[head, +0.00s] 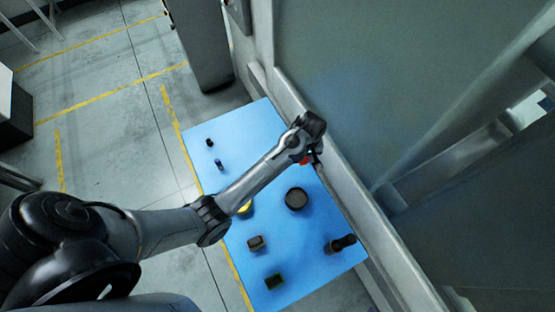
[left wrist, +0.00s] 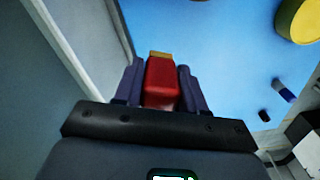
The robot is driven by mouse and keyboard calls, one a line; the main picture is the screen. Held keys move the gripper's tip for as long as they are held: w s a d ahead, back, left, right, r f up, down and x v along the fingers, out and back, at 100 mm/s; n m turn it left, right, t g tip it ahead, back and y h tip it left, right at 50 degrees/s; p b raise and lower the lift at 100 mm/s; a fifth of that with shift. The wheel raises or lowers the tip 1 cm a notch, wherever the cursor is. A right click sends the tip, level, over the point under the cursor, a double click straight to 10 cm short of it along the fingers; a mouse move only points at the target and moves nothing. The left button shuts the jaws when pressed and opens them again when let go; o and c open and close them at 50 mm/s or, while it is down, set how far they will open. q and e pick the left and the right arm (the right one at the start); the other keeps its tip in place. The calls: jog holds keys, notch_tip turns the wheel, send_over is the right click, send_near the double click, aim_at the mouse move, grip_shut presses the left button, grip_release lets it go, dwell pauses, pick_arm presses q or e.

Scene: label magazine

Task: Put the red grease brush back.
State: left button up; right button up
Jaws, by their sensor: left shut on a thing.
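The red grease brush (left wrist: 161,82) sits between the two fingers of my left gripper (left wrist: 161,85), with a tan end pointing away from the gripper. My left gripper is shut on it. In the head view the left gripper (head: 312,158) is over the far right edge of the blue mat, beside the machine's wall, and a small red part of the brush (head: 305,160) shows at it. I cannot tell whether the brush touches the mat. My right gripper is not in view.
The machine wall (head: 350,200) borders the right.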

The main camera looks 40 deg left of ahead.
pick_arm(q)
jog(key=s+a+f, duration=0.1)
jog(key=a+f, duration=0.1)
jog(key=a, duration=0.1)
jog(key=s+a+f+p, duration=0.1)
jog(key=a, duration=0.2)
jog(key=s+a+f, duration=0.1)
jog(key=a+f, duration=0.1)
jog(key=a, duration=0.1)
jog(key=shift+s+f, duration=0.2)
jog(key=shift+f, duration=0.1)
jog(key=shift+d+f, duration=0.1)
jog(key=shift+f, duration=1.85)
jog(key=shift+f, duration=0.1)
jog(key=o, duration=1.1)
jog(key=shift+c, duration=0.2)
notch_tip(320, 180, up, 12)
jog(key=s+d+r+m+t, duration=0.1)
jog(key=s+d+r+m, duration=0.2)
jog(key=s, duration=0.4)
jog(key=s+d+r+m+t, duration=0.1)
jog(key=s+d+r+m, duration=0.1)
jog(key=s, duration=0.5)
jog(key=s+d+r+m+t, duration=0.1)
jog(key=s+d+r+m, duration=0.2)
jog(key=s+m, duration=0.3)
jog(key=shift+s+d+r+m+t+p, duration=0.3)
jog(key=shift+s+d+r+p, duration=0.15)
jog(key=shift+s, duration=0.3)
